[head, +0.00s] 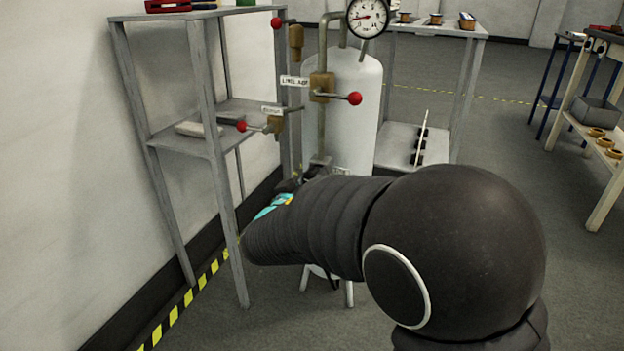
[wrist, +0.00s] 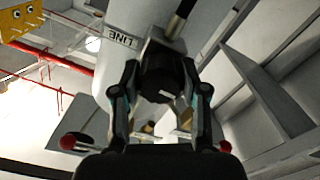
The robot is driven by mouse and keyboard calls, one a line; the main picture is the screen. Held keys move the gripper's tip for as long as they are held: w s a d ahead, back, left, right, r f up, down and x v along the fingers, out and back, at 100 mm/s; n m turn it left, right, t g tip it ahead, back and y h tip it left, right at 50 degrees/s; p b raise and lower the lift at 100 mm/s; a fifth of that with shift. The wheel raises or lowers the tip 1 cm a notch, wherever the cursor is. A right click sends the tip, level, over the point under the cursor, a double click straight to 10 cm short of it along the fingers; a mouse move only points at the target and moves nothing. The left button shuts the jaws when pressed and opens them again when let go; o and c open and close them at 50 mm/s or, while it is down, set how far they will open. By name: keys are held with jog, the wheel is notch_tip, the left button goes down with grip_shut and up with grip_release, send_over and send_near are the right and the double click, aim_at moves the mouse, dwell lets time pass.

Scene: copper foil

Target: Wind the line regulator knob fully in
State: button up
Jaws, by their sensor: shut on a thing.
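The line regulator knob (wrist: 158,84) is dark and round in the wrist view, with a small white mark on its face. My gripper (wrist: 161,72) has a finger on either side of the knob and is shut on it. A white plate lettered "LINE" (wrist: 121,38) shows just left of the knob. In the head view my gripper (head: 302,181) is partly hidden behind my arm, low in front of the white tank (head: 362,112). The knob is hidden there. How far it is wound in cannot be told.
Red-balled valve levers (head: 354,98) and brass valves (head: 321,86) stand above my gripper, with a pressure gauge (head: 368,17) on top. A grey shelf rack (head: 212,147) stands close on the left and another grey shelf (head: 432,145) on the right. Open floor lies at right.

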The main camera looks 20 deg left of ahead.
jog(key=m, duration=0.6)
jog(key=shift+f+m, duration=0.1)
jog(key=shift+m, duration=0.2)
jog(key=m, duration=0.5)
jog(key=shift+m, duration=0.4)
jog(key=o, duration=1.1)
